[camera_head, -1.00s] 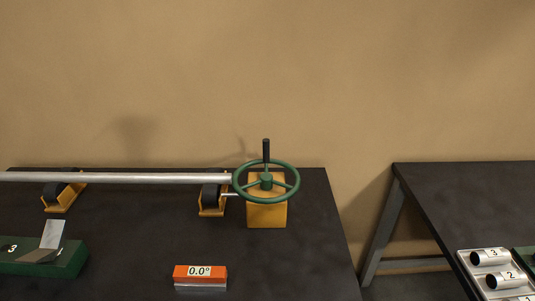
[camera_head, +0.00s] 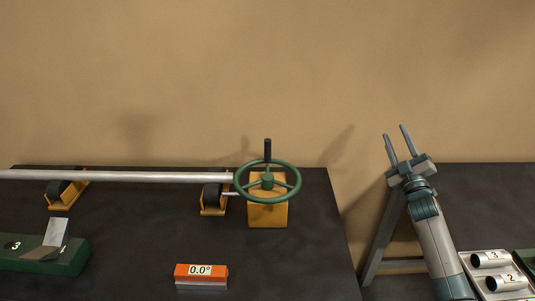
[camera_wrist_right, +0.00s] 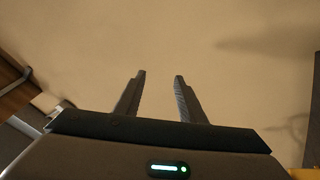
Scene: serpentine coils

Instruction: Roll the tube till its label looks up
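The long silver tube (camera_head: 130,176) lies level across yellow roller stands with black rollers, a left one (camera_head: 66,190) and a right one (camera_head: 213,200). No label shows on the part of the tube in view. A green handwheel (camera_head: 267,182) with an upright black knob sits on a yellow box (camera_head: 268,214) at the tube's right end. My right gripper (camera_head: 396,140) is raised to the right of the handwheel, apart from it, with its fingers spread and empty. Its fingers also show apart in the right wrist view (camera_wrist_right: 160,95). My left gripper is not in view.
An orange block reading 0.0° (camera_head: 201,275) stands at the table's front. A green block (camera_head: 45,258) with a metal plate is at front left. A second table (camera_head: 480,205) at right holds a tray (camera_head: 466,262) with numbered cylinders. A gap separates the tables.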

